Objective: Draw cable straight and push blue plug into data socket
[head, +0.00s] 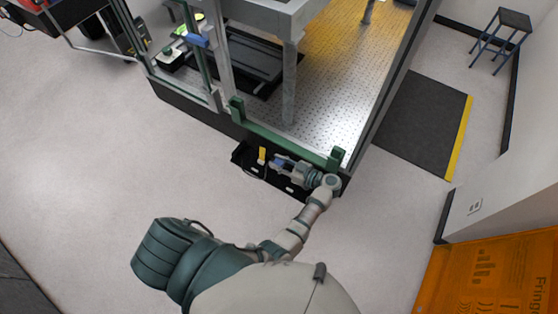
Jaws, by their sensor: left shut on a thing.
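My left gripper (284,164) is low at the front of the machine, over a black tray or ledge (241,153). A small blue piece, the blue plug (278,162), shows at its fingertips, and the gripper is shut on it. A small upright yellow piece (262,155) stands just left of the gripper, apart from it. A thin dark line near the yellow piece may be the cable, but it is too small to follow. I cannot make out the data socket. My right gripper is not in view.
A green bar (285,138) runs along the machine's front edge, just above the gripper. A dark mat (415,120) with a yellow edge lies at right. An orange panel (490,280) stands lower right. The left floor is clear.

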